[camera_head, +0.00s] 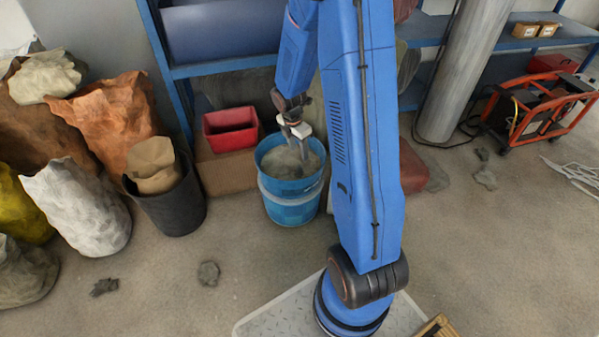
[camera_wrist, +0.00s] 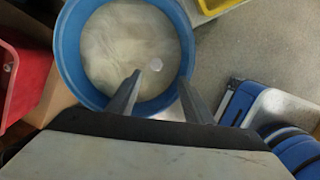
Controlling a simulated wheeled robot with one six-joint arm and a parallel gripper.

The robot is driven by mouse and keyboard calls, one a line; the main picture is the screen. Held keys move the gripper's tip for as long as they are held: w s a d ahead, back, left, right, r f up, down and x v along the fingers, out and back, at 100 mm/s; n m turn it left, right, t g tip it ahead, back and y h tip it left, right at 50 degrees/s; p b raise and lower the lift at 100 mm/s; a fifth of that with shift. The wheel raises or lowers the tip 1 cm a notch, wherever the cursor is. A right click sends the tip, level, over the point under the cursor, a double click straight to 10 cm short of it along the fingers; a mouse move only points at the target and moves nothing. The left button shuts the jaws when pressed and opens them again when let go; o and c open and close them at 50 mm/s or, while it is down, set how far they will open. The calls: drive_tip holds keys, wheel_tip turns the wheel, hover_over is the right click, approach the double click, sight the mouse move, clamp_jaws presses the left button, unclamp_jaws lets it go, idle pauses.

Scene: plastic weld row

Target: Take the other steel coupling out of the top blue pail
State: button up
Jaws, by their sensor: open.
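The top blue pail (camera_head: 285,184) stands stacked on another blue pail (camera_head: 291,211) in the head view. In the wrist view the rim of the top blue pail (camera_wrist: 67,52) surrounds pale, sand-like contents. A small light round spot (camera_wrist: 153,64) shows on these contents, near the fingertips; it may be the steel coupling, but it is too small to be sure. My gripper (camera_wrist: 163,88) is open and points down into the pail, with its fingertips over the right front part of the contents. My gripper (camera_head: 302,151) also shows over the pail in the head view.
A red bin (camera_head: 231,129) sits on a cardboard box (camera_head: 226,172) left of the pails. A dark bucket (camera_head: 175,205) holding a paper bag and several sacks (camera_head: 78,208) stand further left. Blue shelving (camera_head: 220,66) rises behind. The floor in front is mostly clear.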

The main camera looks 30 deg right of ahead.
sight(299, 166)
drive_tip(key=f, duration=0.4)
drive_tip(key=d+f, duration=0.1)
drive_tip(key=f, duration=0.2)
drive_tip(key=shift+w, duration=0.1)
drive_tip(key=shift+w+f, duration=0.2)
drive_tip(key=shift+f, duration=0.8)
drive_tip(key=shift+w+f, duration=0.15)
drive_tip(key=shift+f, duration=0.8)
drive_tip(key=shift+d+f, duration=0.1)
drive_tip(key=shift+f, duration=0.65)
clamp_jaws()
